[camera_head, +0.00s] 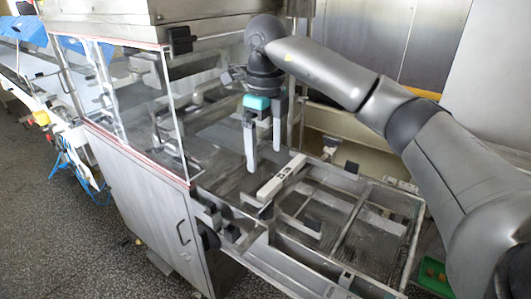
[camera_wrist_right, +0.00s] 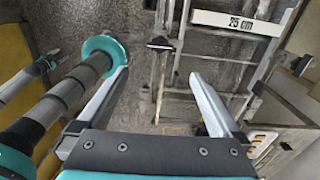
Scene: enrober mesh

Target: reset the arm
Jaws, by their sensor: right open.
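My right arm comes in from the right of the head view and bends down at the wrist. My right gripper (camera_head: 264,159) points down with its two fingers apart and nothing between them. It hangs above the metal mesh bed of the machine, behind the light bar (camera_head: 281,178). In the right wrist view the gripper (camera_wrist_right: 159,76) is open and empty, with metal rails and floor showing beyond its fingers.
A clear-walled cabinet (camera_head: 137,100) stands left of the gripper, with a steel door (camera_head: 160,217) below. A metal frame with a mesh tray (camera_head: 378,238) extends to the front right. A small green tray (camera_head: 433,277) sits at lower right. Speckled floor is open at left.

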